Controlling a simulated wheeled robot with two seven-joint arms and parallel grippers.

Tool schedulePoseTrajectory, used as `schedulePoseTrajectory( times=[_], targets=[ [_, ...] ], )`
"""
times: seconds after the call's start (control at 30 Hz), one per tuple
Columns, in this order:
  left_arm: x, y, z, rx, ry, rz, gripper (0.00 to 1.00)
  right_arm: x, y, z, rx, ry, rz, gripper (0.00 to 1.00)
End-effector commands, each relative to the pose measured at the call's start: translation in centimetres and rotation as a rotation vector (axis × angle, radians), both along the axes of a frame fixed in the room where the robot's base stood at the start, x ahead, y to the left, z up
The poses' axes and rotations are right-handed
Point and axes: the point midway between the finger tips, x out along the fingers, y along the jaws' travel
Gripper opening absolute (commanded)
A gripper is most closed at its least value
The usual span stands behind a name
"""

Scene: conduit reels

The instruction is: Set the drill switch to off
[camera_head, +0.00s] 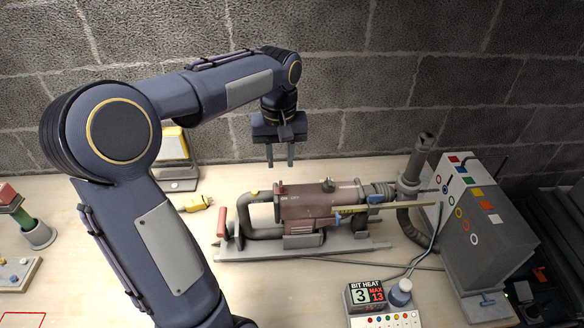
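The drill (345,202), a dark red machine with a grey looped rear handle, lies on a grey stand (262,253) on the workbench. A small pale ON/OFF-like marking shows on its rear left side; it is too small to read the switch setting. My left gripper (280,164) points down above and behind the drill's rear end. Its two fingers are apart with nothing between them, and it appears not to touch the drill. My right gripper is not in view.
A grey box with coloured markings (485,235) stands right of the drill. A yellow plug-like piece (200,203) lies left. A block wall (360,90) rises behind.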

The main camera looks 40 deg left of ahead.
Motion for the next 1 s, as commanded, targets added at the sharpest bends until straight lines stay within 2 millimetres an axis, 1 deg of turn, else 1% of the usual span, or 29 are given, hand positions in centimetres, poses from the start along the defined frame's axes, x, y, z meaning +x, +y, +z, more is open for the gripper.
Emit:
schedulePoseTrajectory(
  times=[0.3, 0.4, 0.5, 0.6, 0.83, 0.87, 1.0],
  targets=[
    [-0.1, 0.0, -4.8, -0.002, 0.006, -0.001, 0.29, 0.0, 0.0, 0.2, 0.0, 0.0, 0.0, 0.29],
    [-0.1, 0.0, -6.1, -0.001, 0.004, -0.002, 0.29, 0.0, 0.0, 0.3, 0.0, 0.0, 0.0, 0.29],
    [-0.1, 0.0, -7.0, -0.001, 0.003, 0.0, 0.29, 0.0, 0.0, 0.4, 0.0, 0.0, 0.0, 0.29],
    [-0.1, 0.0, -7.4, -0.001, 0.002, -0.001, 0.29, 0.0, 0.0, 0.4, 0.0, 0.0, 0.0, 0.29],
    [0.0, 0.0, -7.5, -0.001, 0.0, -0.001, 0.29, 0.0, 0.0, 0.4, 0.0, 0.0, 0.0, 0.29],
    [0.0, 0.0, -7.5, -0.001, 0.0, -0.001, 0.26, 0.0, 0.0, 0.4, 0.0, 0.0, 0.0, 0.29],
    [-0.1, 0.0, -7.5, -0.001, 0.001, -0.001, 0.08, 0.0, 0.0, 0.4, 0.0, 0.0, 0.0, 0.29]
  ],
)
